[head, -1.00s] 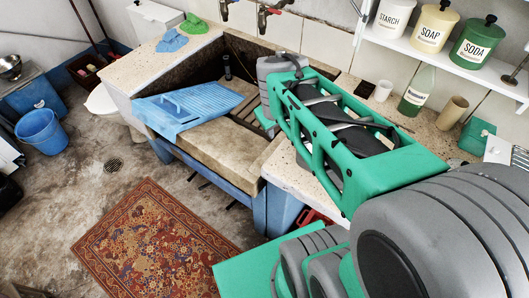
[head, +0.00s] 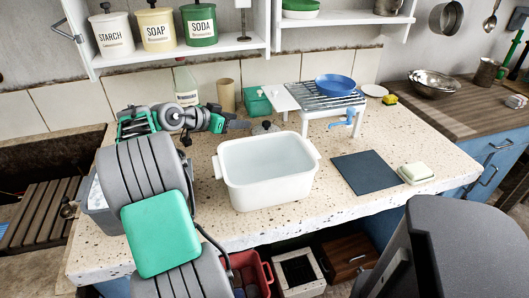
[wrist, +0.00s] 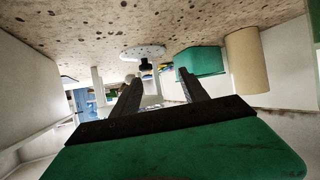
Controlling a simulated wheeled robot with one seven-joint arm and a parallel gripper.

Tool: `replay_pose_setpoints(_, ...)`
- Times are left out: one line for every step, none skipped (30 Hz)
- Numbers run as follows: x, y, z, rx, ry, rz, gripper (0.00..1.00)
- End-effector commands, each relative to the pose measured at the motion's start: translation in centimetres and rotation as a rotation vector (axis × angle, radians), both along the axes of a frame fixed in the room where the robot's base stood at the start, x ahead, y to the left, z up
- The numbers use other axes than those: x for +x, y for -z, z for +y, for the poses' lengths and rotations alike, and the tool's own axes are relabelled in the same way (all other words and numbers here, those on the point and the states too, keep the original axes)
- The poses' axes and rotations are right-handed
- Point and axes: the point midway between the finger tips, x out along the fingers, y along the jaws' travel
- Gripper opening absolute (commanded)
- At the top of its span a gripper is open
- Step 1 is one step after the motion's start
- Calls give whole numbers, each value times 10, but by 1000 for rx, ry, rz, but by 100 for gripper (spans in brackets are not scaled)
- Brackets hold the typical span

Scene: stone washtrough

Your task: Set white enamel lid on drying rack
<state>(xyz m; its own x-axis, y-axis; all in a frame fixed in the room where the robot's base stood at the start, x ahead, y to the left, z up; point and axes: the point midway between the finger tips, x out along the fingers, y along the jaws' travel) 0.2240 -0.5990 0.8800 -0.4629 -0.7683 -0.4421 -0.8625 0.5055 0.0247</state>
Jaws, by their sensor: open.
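The white enamel lid (wrist: 133,52) lies on the speckled counter with its dark knob up; the wrist view shows it upside down. In the head view the lid (head: 263,129) sits just behind the white basin, which partly hides it. My gripper (head: 246,124) is left of the lid, low over the counter. In the wrist view my gripper (wrist: 158,88) is open and empty, its fingers pointing towards the lid and its knob, apart from them. The drying rack (head: 318,99), with metal bars and white legs, stands behind and right of the lid.
A blue bowl (head: 335,85) sits on the rack. The white basin (head: 268,180) stands in front of the lid. A green box (head: 256,101) and tan cup (head: 226,97) are behind. A dark mat (head: 368,172) and soap dish (head: 415,174) lie right. Shelves hang above.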

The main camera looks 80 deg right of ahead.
Motion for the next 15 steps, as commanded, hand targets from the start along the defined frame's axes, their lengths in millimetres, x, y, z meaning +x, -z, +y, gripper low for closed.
replay_pose_setpoints(-22,13,-10,-33,62,8,52)
replay_pose_setpoints(-31,13,-14,-49,89,12,52)
replay_pose_setpoints(-39,12,-17,-62,111,15,52)
replay_pose_setpoints(-44,12,-20,-67,121,16,52)
replay_pose_setpoints(-47,12,-22,-70,124,17,52)
replay_pose_setpoints(-50,13,-26,-71,124,18,52)
replay_pose_setpoints(-52,14,-29,-70,124,17,52)
replay_pose_setpoints(-54,16,-32,-69,124,18,52)
replay_pose_setpoints(-56,18,-35,-69,122,18,52)
replay_pose_setpoints(-58,20,-38,-68,122,17,52)
replay_pose_setpoints(-60,22,-40,-67,121,18,52)
replay_pose_setpoints(-62,25,-43,-66,122,18,52)
replay_pose_setpoints(-64,27,-46,-66,122,18,52)
replay_pose_setpoints(-66,30,-50,-65,121,17,52)
replay_pose_setpoints(-71,35,-56,-65,122,17,52)
